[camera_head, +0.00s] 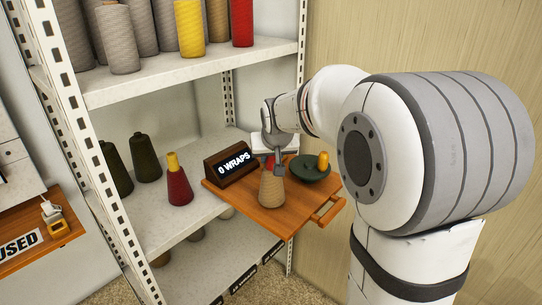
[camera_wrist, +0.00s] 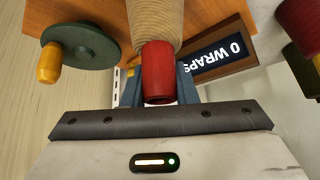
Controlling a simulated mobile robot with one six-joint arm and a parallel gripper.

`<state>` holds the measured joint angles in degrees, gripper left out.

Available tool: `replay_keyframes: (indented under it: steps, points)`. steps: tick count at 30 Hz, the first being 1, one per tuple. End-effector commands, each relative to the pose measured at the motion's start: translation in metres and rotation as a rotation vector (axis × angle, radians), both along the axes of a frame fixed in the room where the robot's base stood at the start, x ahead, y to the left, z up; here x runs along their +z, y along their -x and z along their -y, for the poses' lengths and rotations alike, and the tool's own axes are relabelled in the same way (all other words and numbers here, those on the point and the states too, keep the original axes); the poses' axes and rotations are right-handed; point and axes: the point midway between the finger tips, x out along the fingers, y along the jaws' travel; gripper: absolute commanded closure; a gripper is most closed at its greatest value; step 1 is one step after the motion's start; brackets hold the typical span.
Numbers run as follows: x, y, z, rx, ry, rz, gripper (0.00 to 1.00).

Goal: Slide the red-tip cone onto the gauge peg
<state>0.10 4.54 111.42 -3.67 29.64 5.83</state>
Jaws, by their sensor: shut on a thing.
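My gripper (camera_head: 274,163) is shut on the red-tip cone, a tan yarn cone (camera_head: 271,189) that hangs upright, wide end down, over the wooden board (camera_head: 235,205). In the wrist view, the blue-grey fingers (camera_wrist: 158,85) flank the red tip (camera_wrist: 158,66), with the tan body (camera_wrist: 155,20) beyond. I cannot tell whether the cone's base touches the board. No gauge peg shows clearly; the cone may hide it. The "0 WRAPS" display (camera_head: 236,162) stands just behind and left of the cone.
A dark green disc (camera_head: 309,173) with an orange knob (camera_head: 323,160) sits right of the cone on the board. A red cone with a yellow tip (camera_head: 179,187) and dark green cones (camera_head: 146,157) stand left on the shelf. A metal shelf upright (camera_head: 300,60) rises behind.

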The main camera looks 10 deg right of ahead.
Motion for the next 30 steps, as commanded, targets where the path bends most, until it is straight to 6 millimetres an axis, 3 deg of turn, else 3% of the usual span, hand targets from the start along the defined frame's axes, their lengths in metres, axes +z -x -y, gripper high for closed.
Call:
replay_keyframes:
  steps: [14, 15, 24, 30]
  points:
    - [-0.0072, 0.0000, 0.0000, 0.000, 0.000, 0.000, 1.00]
    - [-0.0073, 0.0001, 0.0000, 0.000, 0.000, -0.001, 0.72]
    - [-0.0070, 0.0000, 0.0000, 0.000, 0.000, 0.000, 0.49]
    - [-0.0076, 0.0003, 0.0000, 0.000, 0.000, -0.002, 0.49]
